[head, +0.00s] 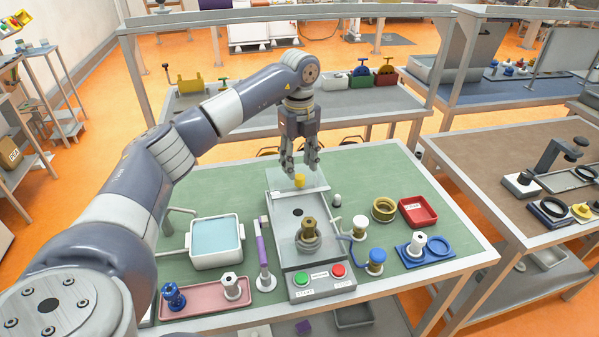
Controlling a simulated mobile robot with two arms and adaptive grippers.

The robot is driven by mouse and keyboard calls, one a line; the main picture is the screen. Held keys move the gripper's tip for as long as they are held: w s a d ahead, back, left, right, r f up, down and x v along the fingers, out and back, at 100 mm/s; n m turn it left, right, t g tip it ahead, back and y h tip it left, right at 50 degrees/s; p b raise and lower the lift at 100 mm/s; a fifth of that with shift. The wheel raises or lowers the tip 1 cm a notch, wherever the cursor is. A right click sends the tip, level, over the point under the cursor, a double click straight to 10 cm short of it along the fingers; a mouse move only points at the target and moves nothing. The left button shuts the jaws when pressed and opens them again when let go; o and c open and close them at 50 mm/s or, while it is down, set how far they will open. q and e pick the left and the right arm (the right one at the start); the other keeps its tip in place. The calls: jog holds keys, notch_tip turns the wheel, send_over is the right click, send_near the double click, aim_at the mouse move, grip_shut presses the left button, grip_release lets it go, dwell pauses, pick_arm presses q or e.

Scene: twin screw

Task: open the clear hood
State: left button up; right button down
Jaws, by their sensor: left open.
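The clear hood (285,183) is a see-through pane at the back of a grey machine (303,283) on the green-topped table. Its exact outline and how far it stands open are hard to tell. A yellow knob (300,181) shows at the pane, just below my left gripper's fingertips. My left gripper (301,172) points down over the back of the machine, open, with nothing seen between its fingers. A brass part (309,229) stands upright on the machine's front half. My right gripper is out of view.
Green (301,279) and red (338,270) buttons sit on the machine's front. A blue-lined tray (216,241), a pink tray (205,299) and a purple-handled tool (262,252) stand left. A red tray (418,212) and a blue holder (424,250) stand right. The table's back left is clear.

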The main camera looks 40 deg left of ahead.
pick_arm(q)
notch_tip(320, 180, up, 8)
jog(key=shift+s+f, duration=0.1)
dwell(0.7)
